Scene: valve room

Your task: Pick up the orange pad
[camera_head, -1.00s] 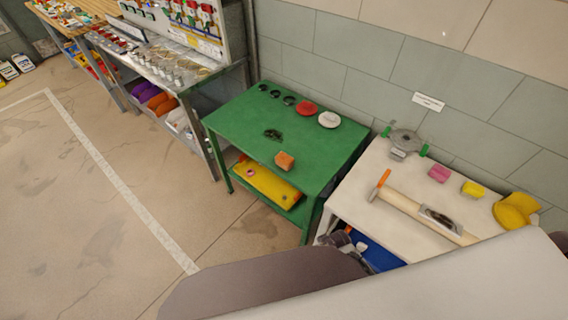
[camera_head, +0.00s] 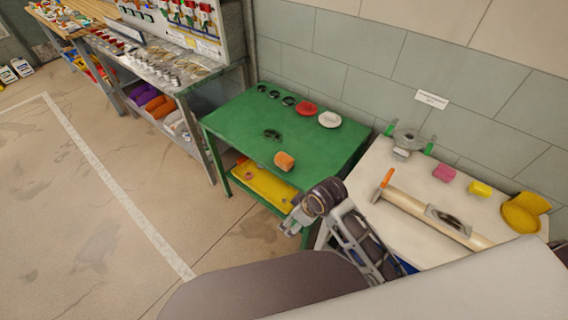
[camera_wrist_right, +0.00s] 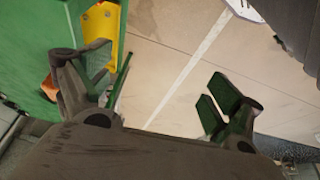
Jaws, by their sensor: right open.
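The orange pad (camera_head: 284,161) is a small block lying on the green table (camera_head: 235,125), near its front edge. Part of an orange thing, probably the same pad, shows at the left in the wrist view (camera_wrist_right: 48,88), partly hidden by a finger. My right gripper (camera_head: 292,226) is in front of the green table's front right corner, below and to the right of the pad and apart from it. In the wrist view its fingers (camera_wrist_right: 165,98) are spread wide, with only floor between them. My left gripper is not in view.
Red (camera_head: 306,108) and white (camera_head: 330,119) round things and several black rings lie at the table's back. A yellow thing (camera_head: 268,186) sits on its lower shelf. A white table (camera_head: 385,165) with a trowel-like tool (camera_head: 447,218) and pads stands at the right.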

